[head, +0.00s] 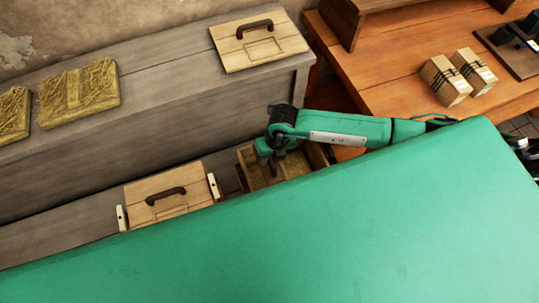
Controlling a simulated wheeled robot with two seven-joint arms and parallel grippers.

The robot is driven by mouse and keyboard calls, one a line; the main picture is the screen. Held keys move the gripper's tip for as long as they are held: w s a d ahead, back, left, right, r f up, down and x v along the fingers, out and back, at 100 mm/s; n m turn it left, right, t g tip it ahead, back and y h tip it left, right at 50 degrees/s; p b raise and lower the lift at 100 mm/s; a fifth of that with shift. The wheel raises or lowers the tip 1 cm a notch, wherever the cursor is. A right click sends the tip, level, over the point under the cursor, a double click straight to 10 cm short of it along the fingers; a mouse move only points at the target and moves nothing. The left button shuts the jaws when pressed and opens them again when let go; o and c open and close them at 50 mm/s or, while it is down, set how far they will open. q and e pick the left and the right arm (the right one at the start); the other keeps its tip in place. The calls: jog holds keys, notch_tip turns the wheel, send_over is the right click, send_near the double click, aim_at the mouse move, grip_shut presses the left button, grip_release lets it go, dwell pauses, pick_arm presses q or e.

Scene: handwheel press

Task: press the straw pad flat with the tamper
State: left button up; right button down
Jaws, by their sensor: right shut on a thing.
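My right gripper (271,159) reaches in from the right and points down into an open wooden box (295,164). It is shut on a dark, slim upright part that looks like the tamper's handle; the tamper's lower end is hard to make out. Straw-coloured material, apparently the straw pad (256,176), shows inside the box beneath and beside the gripper. I cannot tell whether the tamper touches it or how flat it is. The box's front is hidden by a large green surface. My left gripper is not in view.
Straw slabs (78,91) lie on the grey bench at left. A wooden lid with a dark handle (259,43) lies at its far end. A similar handled lid (150,190) sits left of the box. Strapped blocks (446,80) stand on the orange-brown table (390,65).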

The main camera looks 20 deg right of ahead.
pick_arm(q)
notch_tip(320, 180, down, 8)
jog(key=b, duration=0.7)
pick_arm(e)
notch_tip(320, 180, down, 16)
jog(key=b, duration=0.5)
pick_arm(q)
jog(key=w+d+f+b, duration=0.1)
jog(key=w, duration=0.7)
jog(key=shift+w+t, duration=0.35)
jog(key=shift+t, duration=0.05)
pick_arm(e)
jog(key=shift+f, duration=0.9)
pick_arm(q)
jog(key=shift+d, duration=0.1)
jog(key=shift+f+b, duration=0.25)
jog(key=shift+b, duration=0.05)
pick_arm(e)
jog(key=shift+f, duration=0.35)
jog(key=shift+s+f, duration=0.15)
